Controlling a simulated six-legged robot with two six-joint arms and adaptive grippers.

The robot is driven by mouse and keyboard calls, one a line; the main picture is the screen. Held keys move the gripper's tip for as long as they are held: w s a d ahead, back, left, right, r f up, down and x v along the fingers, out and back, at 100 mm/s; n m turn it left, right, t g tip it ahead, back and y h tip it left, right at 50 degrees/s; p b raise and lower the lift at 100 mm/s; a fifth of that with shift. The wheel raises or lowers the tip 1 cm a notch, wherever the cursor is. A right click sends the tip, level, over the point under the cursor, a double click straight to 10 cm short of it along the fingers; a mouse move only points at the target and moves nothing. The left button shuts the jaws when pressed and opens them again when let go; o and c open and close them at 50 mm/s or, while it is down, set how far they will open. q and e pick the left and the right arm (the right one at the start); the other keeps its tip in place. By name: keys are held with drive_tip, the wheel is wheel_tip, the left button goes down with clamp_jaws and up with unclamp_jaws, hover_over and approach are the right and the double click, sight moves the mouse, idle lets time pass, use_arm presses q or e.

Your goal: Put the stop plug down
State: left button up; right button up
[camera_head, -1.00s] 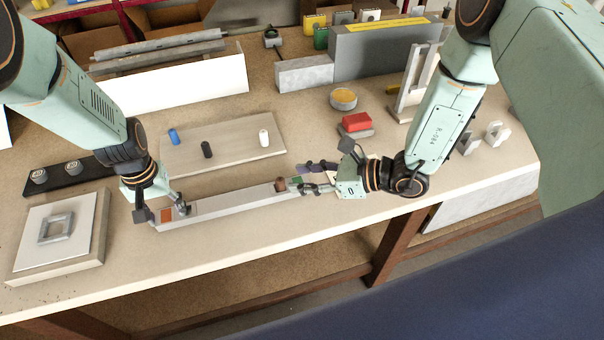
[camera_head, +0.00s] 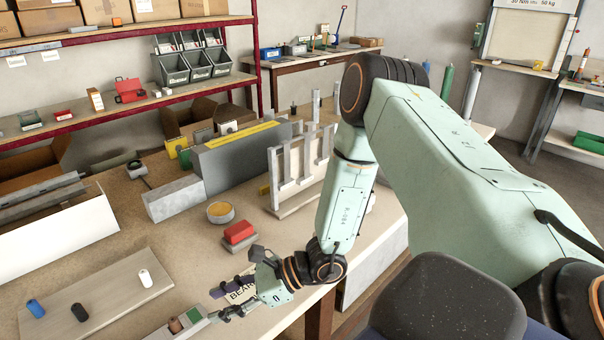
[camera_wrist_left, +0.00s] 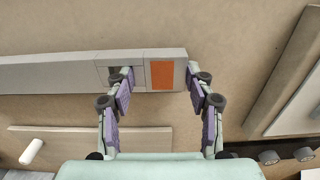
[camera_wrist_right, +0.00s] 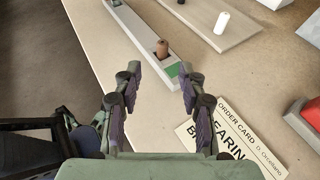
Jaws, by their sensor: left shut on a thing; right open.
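A long grey profile (camera_wrist_right: 135,25) lies on the bench, with a green patch at one end and an orange patch (camera_wrist_left: 162,75) at the other. A short brown plug (camera_wrist_right: 161,49) stands in the profile near the green end; it also shows in the head view (camera_head: 175,325). My right gripper (camera_head: 225,302) is open and empty just off the green end, its fingers (camera_wrist_right: 160,82) apart from the plug. My left gripper (camera_wrist_left: 162,82) is shut on the profile across its orange end; it is outside the head view.
A pale board (camera_head: 105,298) holds a blue, a black and a white plug. An order card (camera_head: 240,292) lies beside the right gripper. A red block (camera_head: 239,232), a yellow-topped round tin (camera_head: 220,212) and a grey upright rack (camera_head: 300,165) stand behind. The bench's front edge is close.

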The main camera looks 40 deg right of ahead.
use_arm(q)
drive_tip(key=shift+s+f, duration=0.15)
drive_tip(key=shift+s, duration=0.05)
use_arm(e)
drive_tip(key=s+a+f+n+g+h, duration=0.15)
drive_tip(key=s+f+n+g, duration=0.3)
drive_tip(key=s, duration=0.55)
drive_tip(key=s+a+f+n+g+h, duration=0.1)
drive_tip(key=s+f+n+g+h, duration=0.25)
drive_tip(key=s, duration=0.55)
drive_tip(key=s+d+f+n+h, duration=0.3)
drive_tip(key=s+d+n+h, duration=0.2)
drive_tip(key=n, duration=1.1)
drive_tip(key=shift+s+d+f+t+h, duration=0.3)
drive_tip(key=shift+s+f+h, duration=0.15)
drive_tip(key=shift+s, duration=0.8)
